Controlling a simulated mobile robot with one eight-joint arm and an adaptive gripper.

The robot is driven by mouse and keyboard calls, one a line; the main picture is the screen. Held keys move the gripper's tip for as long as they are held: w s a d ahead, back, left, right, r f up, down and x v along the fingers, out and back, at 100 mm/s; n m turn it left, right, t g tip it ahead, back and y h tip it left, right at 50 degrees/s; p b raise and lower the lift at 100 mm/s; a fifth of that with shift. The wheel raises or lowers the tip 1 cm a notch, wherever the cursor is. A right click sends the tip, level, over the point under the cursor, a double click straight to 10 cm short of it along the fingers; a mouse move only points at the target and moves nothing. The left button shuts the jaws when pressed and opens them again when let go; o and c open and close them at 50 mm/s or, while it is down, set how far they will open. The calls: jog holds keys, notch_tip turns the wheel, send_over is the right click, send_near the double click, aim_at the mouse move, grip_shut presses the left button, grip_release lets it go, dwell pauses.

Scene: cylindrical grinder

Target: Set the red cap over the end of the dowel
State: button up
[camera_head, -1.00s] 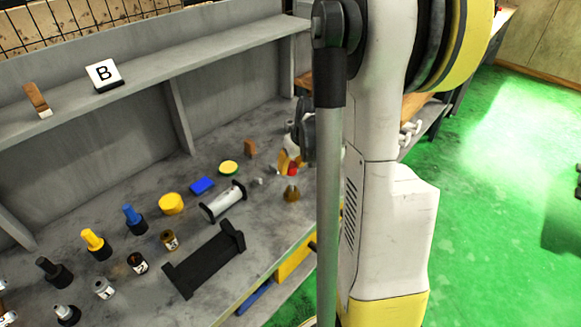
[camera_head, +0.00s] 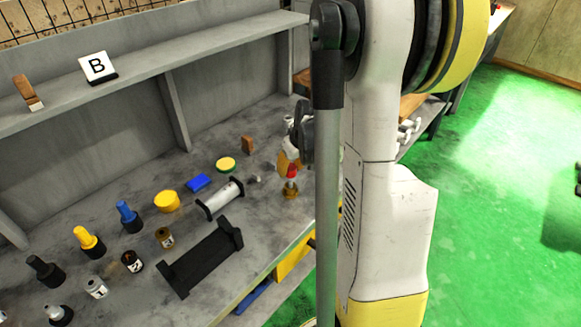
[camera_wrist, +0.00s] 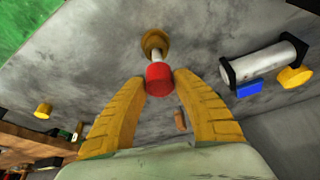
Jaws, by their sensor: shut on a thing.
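The red cap (camera_wrist: 159,79) is between the yellow fingertips of my gripper (camera_wrist: 162,76), which is shut on it. The pale dowel (camera_wrist: 156,57) stands in a round brass-coloured base (camera_wrist: 155,42) on the bench. In the wrist view the cap meets the dowel's end, in line with it. How far the cap covers the dowel, I cannot tell. In the head view the red cap (camera_head: 291,172) is directly above the base (camera_head: 290,191), with a short piece of dowel between. My arm hides part of my gripper (camera_head: 289,164) there.
A grey roller on black end supports (camera_head: 221,198) lies left of the base, near a blue block (camera_head: 198,182) and a yellow cylinder (camera_head: 166,201). A black cradle (camera_head: 203,258) is at the front. Bare bench surrounds the base.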

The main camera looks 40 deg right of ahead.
jog(key=shift+f+b, duration=1.85)
jog(key=shift+f, duration=0.4)
jog(key=o, duration=1)
jog(key=shift+c, duration=0.2)
jog(key=v, duration=1.2)
jog(key=shift+w+a, duration=0.1)
jog(key=s+a+r+n+t, duration=0.1)
jog(key=s+a+r, duration=0.1)
jog(key=a, duration=1.2)
jog(key=s+a+r+n+t, duration=0.1)
jog(key=s+a, duration=0.4)
jog(key=a, duration=0.9)
jog(key=shift+s+r+t+y, duration=0.15)
jog(key=shift+r+t+y, duration=0.25)
jog(key=shift+r, duration=0.05)
